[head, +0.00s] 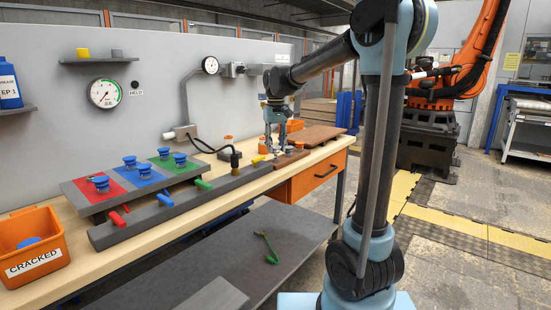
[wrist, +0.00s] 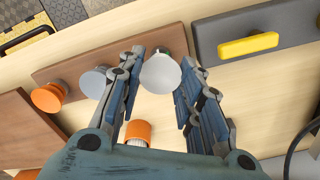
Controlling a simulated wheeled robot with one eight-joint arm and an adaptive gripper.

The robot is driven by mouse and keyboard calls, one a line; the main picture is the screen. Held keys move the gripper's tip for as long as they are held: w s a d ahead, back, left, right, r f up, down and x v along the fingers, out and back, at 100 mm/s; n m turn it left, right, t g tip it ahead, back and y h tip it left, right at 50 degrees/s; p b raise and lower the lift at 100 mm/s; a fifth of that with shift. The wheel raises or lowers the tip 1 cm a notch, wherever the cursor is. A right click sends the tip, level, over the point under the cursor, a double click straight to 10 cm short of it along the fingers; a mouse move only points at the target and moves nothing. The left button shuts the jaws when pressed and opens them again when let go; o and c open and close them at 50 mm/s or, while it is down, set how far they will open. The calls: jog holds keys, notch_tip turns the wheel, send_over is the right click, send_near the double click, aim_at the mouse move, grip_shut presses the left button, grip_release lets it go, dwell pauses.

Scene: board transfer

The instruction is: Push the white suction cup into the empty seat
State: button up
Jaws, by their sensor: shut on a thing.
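My gripper (wrist: 161,62) is shut on a white suction cup (wrist: 160,73), with one finger on each side. A greyish-white cup (wrist: 95,83) and an orange cup (wrist: 48,97) are on the same board, left of the held one. In the head view my gripper (head: 276,146) points down at the brown board (head: 291,158) near the bench's right end.
A grey bar (wrist: 230,32) with a yellow handle (wrist: 248,46) lies beside the board. Coloured panels with blue cups (head: 130,162) and an orange bin (head: 35,264) marked CRACKED stand further left.

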aim_at(276, 147)
jog(key=shift+r, duration=0.15)
jog(key=shift+r, duration=2.2)
jog(key=shift+s, duration=0.1)
